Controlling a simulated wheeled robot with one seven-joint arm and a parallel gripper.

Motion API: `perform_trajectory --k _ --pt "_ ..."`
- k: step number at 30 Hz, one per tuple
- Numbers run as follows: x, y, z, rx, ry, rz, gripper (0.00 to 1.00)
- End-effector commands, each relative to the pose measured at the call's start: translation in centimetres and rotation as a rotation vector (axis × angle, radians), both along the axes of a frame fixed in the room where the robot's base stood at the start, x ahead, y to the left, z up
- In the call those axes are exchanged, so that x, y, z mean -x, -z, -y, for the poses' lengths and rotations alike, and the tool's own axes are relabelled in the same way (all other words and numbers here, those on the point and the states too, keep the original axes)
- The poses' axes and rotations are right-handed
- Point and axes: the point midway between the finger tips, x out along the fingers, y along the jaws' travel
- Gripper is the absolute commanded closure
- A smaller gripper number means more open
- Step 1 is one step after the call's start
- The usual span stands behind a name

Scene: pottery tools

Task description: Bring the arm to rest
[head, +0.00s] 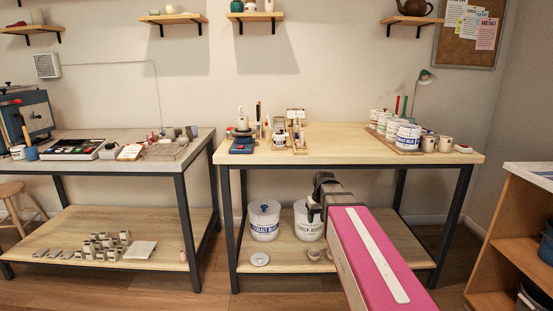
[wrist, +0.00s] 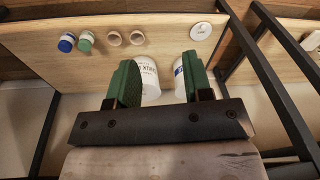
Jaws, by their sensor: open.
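My gripper (wrist: 157,86) is open and empty in the wrist view, its two green fingers spread apart. Beyond the fingers are two white buckets on the lower shelf, one (wrist: 149,78) between the fingers and one (wrist: 179,80) partly hidden by the right finger. In the head view my pink arm reaches forward to the front of the wooden table (head: 340,157), below its top. The gripper (head: 311,209) is small there, beside the chalk-white bucket (head: 305,232) in the picture, and seems to touch nothing.
The lower shelf (head: 285,259) holds a cobalt-blue-labelled bucket (head: 264,221), a white lid (head: 260,259) and small pots. Dark table legs (head: 233,230) stand close by. The tabletop bears several glaze tubs (head: 408,137) and tools. A grey table (head: 110,160) stands left, a wooden cabinet (head: 510,240) right.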

Motion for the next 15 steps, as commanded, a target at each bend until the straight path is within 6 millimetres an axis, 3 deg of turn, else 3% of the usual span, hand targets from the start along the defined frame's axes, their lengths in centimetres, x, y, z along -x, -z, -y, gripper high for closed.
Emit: perform_trajectory --k 1,9,15 --pt "2.1 1.8 0.3 0.006 0.021 -0.014 0.54" --pt "9.7 9.1 1.7 0.042 0.133 -0.071 0.54" --pt "14.0 12.5 2.5 0.063 0.194 -0.098 0.54"
